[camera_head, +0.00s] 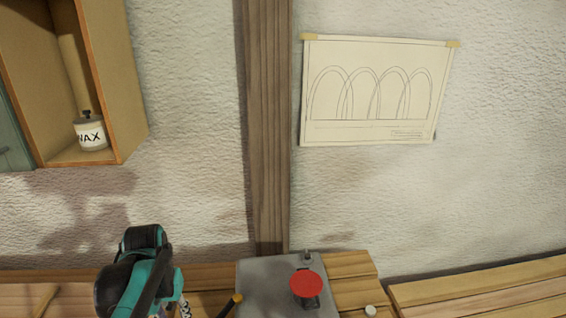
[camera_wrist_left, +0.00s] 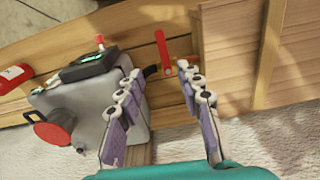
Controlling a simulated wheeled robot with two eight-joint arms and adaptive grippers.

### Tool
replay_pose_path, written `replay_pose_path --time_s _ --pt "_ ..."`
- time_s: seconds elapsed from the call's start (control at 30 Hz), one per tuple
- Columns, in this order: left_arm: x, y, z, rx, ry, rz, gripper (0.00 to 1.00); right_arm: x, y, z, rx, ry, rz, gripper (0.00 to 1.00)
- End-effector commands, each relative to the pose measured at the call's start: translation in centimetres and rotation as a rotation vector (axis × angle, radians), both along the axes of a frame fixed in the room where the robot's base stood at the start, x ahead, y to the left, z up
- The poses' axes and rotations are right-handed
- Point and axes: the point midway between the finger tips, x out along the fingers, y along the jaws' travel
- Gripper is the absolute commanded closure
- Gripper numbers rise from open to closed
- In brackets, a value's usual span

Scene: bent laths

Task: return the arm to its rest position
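My left arm (camera_head: 143,275), teal and black, stands low at the left in the head view, with its gripper mostly cut off by the lower edge. In the left wrist view my left gripper (camera_wrist_left: 158,76) has its two fingers spread apart with nothing gripped between them. Beyond the fingertips a red-handled thing (camera_wrist_left: 162,49) lies on the wooden bench, beside a short black piece. I cannot tell exactly how far it is from the fingers. My right gripper is in neither view.
A grey box (camera_head: 262,278) with a red disc (camera_head: 306,284) stands on the wooden bench (camera_head: 352,277). A black device (camera_wrist_left: 90,66) lies on the box. A wooden post (camera_head: 266,130), a pinned drawing (camera_head: 375,92) and a cabinet holding a wax jar (camera_head: 91,135) are at the wall.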

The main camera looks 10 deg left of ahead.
Motion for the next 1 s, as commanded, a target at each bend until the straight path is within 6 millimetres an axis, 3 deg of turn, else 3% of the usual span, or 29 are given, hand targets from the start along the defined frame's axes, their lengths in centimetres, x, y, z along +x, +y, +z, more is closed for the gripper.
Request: replay_pose_path --time_s 0.3,0.5,0.67,1.0 --pt "-2.2 -8.6 -6.6 0.066 -0.343 -0.133 0.64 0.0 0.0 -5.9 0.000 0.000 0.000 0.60" --pt "-3.2 -12.1 -9.5 0.063 -0.530 -0.190 0.64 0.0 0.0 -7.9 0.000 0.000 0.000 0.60" --pt "-3.4 -13.1 -10.1 0.057 -0.585 -0.205 0.64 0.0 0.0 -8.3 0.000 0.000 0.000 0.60" --pt "-3.4 -13.1 -9.9 0.056 -0.587 -0.205 0.64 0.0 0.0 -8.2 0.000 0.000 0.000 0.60"
